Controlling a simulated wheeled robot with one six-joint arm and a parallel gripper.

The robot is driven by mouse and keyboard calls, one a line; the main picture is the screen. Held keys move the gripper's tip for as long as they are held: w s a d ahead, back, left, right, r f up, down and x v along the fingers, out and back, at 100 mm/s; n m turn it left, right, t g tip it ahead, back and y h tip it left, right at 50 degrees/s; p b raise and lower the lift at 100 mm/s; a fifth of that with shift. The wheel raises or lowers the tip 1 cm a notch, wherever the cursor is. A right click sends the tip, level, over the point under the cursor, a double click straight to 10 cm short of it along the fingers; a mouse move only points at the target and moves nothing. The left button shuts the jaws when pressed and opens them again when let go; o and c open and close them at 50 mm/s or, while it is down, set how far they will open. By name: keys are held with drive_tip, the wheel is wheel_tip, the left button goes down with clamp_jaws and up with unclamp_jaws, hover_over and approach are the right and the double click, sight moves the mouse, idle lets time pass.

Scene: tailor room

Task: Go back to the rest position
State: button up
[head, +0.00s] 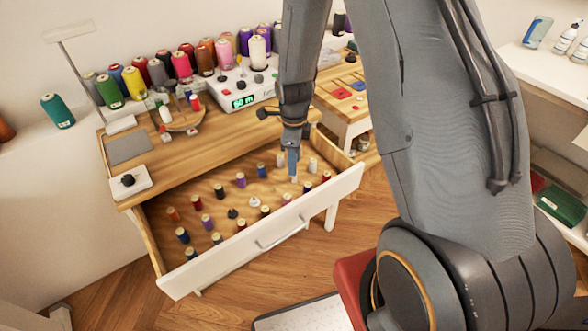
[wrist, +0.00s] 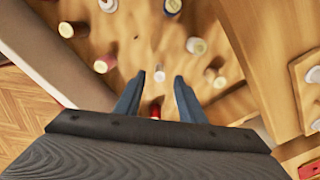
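My gripper (head: 293,165) points down over the right part of the open drawer (head: 262,238), among small thread spools. In the wrist view its two blue-grey fingers (wrist: 158,88) are apart, with no spool seen clamped between them. A small pale spool (wrist: 159,74) shows just beyond the gap, and a red spool (wrist: 155,111) shows lower between the fingers. I cannot tell how high the fingertips are above the drawer floor.
Several spools, such as a purple one (head: 240,180), stand in the drawer around my gripper. The wooden worktop (head: 160,165) is behind it, with a white winding machine (head: 232,88) and large thread cones. The drawer's white front (head: 265,240) rises nearest the floor.

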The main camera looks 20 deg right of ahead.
wheel_tip(320, 180, up, 2)
drive_tip(key=shift+r, duration=0.25)
drive_tip(key=shift+s+r, duration=0.1)
drive_tip(key=shift+r, duration=0.15)
drive_tip(key=s+r+n, duration=1.5)
drive_tip(key=s+n, duration=0.2)
drive_tip(key=n, duration=0.6)
drive_tip(key=shift+t, duration=0.4)
drive_tip(key=shift+d+r, duration=0.1)
